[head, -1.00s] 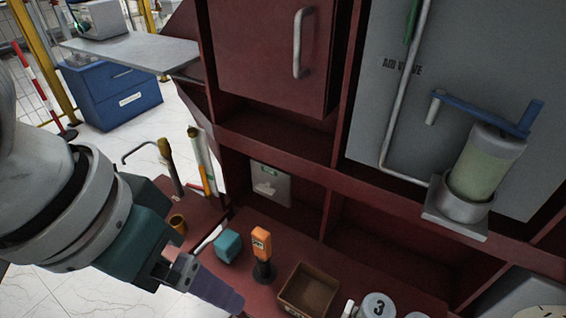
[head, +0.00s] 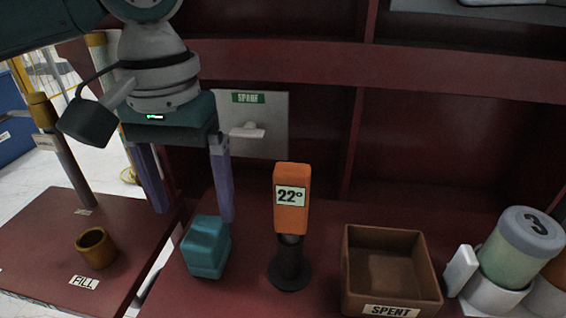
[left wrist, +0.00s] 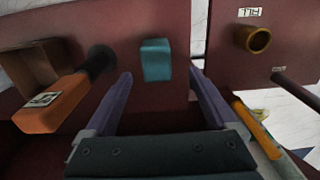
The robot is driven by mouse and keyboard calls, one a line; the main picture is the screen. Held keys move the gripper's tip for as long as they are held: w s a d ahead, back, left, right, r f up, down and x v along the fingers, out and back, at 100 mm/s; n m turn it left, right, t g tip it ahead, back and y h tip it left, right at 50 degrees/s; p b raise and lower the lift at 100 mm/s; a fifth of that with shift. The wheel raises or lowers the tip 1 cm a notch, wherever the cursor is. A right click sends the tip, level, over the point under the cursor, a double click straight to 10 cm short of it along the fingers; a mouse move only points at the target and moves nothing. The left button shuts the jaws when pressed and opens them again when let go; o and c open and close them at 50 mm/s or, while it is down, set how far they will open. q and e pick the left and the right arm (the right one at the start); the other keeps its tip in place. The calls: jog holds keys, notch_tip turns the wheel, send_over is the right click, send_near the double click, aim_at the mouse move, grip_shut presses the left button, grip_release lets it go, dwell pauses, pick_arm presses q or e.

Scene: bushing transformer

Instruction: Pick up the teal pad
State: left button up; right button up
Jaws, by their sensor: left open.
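The teal pad (head: 206,247) is a small rounded block on the dark red bench, left of the orange meter. It also shows in the left wrist view (left wrist: 156,60), between and beyond my two fingers. My left gripper (head: 190,216) is open and empty. Its purple fingers point down, above and a little behind the pad in the head view, apart from it. In the left wrist view the left gripper (left wrist: 160,82) has its fingers spread wider than the pad. My right gripper is in neither view.
The orange meter (head: 291,200) reading 22° stands upright on a black base close right of the pad. A brown SPENT box (head: 350,285) and a jar marked 3 (head: 515,250) are farther right. A brass cup (head: 97,248) stands by the FILL label at left, across a gap.

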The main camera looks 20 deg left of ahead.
aim_at(203, 231)
pick_arm(q)
jog(key=f+b, duration=0.1)
jog(key=f, duration=0.2)
jog(key=shift+d+f, duration=0.2)
notch_tip(203, 231, down, 5)
jog(key=shift+b, duration=1)
jog(key=shift+w, duration=0.1)
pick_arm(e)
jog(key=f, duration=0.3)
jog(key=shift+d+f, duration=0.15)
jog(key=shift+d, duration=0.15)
pick_arm(q)
jog(key=shift+c, duration=0.3)
jog(key=shift+c, duration=0.8)
grip_shut()
